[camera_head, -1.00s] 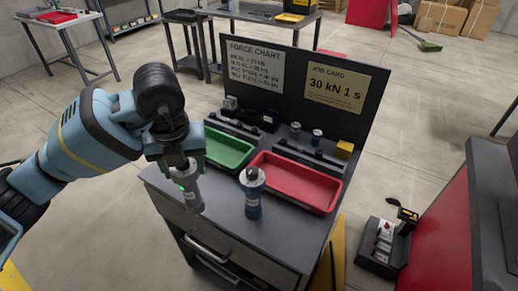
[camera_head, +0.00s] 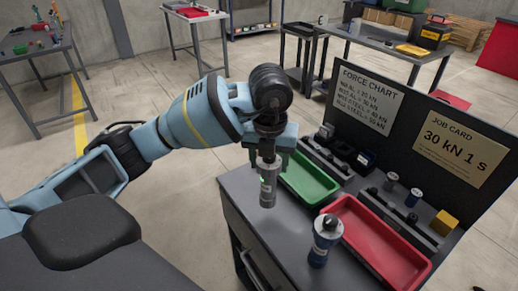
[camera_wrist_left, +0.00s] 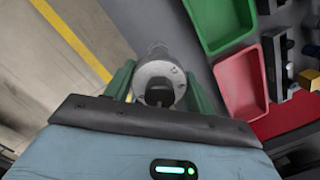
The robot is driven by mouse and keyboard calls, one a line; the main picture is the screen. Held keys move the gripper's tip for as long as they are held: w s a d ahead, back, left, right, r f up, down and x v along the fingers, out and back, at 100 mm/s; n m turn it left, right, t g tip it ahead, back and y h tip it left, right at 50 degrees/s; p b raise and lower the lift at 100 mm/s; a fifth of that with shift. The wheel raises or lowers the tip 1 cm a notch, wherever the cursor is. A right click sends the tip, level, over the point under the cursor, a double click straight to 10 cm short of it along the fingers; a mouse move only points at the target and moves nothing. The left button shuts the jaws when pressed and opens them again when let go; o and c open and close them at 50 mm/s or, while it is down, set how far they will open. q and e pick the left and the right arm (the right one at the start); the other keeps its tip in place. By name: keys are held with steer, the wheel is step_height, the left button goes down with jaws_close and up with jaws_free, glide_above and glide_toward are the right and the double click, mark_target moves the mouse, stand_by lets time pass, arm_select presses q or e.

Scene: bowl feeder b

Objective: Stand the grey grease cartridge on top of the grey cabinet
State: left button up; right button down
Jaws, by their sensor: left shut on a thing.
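In the left wrist view the cartridge's round end (camera_wrist_left: 158,72) sits between the two green fingers, with floor and cabinet edge beyond. My right gripper is not in view.
A blue-and-grey cartridge (camera_head: 325,240) stands on the cabinet, right of the held one. Behind are a green tray (camera_head: 310,180), a red tray (camera_head: 380,245) and a dark board with a force chart (camera_head: 368,98) and job card (camera_head: 462,146).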

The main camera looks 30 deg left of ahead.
arm_select(q)
steer(key=w+a+f, duration=0.4)
steer(key=w+a, duration=0.2)
steer(key=a, duration=0.3)
steer(key=shift+w+a+f, duration=0.25)
steer(key=shift+a, duration=0.1)
steer(key=shift+f, duration=0.15)
steer(key=o, duration=1.4)
steer(key=shift+o, duration=0.2)
step_height(320, 180, up, 12)
steer(key=s, duration=0.1)
steer(key=shift+s+d+p, duration=0.2)
steer(key=shift+d+p, duration=0.1)
steer(key=shift+p, duration=0.1)
